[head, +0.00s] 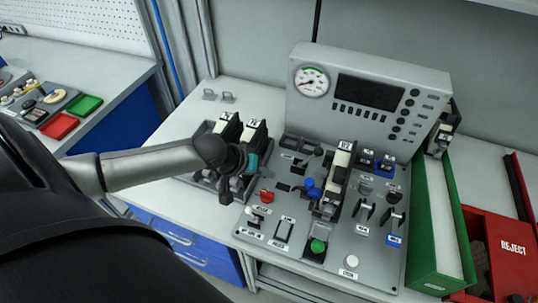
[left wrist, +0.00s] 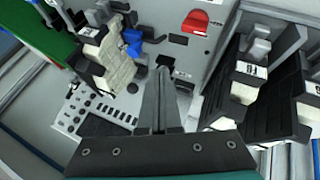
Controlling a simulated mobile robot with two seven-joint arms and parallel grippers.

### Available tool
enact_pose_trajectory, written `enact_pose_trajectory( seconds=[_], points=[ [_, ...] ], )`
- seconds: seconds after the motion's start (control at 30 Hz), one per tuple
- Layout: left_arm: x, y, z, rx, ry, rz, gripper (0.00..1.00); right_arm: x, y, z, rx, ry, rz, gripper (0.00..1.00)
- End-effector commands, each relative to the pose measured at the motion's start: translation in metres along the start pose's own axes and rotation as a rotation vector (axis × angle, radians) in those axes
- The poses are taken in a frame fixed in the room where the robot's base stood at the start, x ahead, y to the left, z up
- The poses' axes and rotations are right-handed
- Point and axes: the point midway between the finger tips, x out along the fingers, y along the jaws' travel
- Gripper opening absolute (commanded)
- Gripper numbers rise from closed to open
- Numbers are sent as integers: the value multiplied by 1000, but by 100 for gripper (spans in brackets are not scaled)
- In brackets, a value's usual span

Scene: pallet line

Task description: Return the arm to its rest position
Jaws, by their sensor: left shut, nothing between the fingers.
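My left arm reaches in from the left in the head view. Its gripper (head: 226,196) is over the left side of the control panel (head: 335,262), beside the rack of black-and-white modules (head: 228,127). In the left wrist view the two fingers (left wrist: 162,75) are together with nothing between them. They point at the panel, near a red knob (left wrist: 196,21). The modules (left wrist: 245,80) stand just to the right of the fingers there. My right gripper is not in view.
A grey console with a gauge (head: 311,81) and a dark screen (head: 370,91) stands behind the panel. A green-walled box (head: 428,225) and a red reject bin (head: 510,247) are at the right. A side bench with a red tray (head: 60,125) and a green tray (head: 84,105) is at the left.

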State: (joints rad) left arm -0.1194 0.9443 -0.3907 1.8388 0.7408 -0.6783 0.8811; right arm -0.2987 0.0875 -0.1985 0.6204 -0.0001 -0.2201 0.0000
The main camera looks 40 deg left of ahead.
Motion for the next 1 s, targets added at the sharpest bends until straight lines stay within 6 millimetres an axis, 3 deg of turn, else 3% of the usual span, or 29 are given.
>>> enact_pose_trajectory(
  seconds=[0.2,0.43,0.63,0.8,1.0],
  points=[
    [0,0,0,0,0,0,0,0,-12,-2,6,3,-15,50],
    [1,4,7,16,-10,2,0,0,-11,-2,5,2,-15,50],
    [2,41,63,182,-77,10,0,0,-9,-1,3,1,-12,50],
    [-15,72,110,375,-121,-21,0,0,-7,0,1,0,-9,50],
    [-46,80,138,509,-161,-106,0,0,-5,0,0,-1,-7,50]
  ],
)
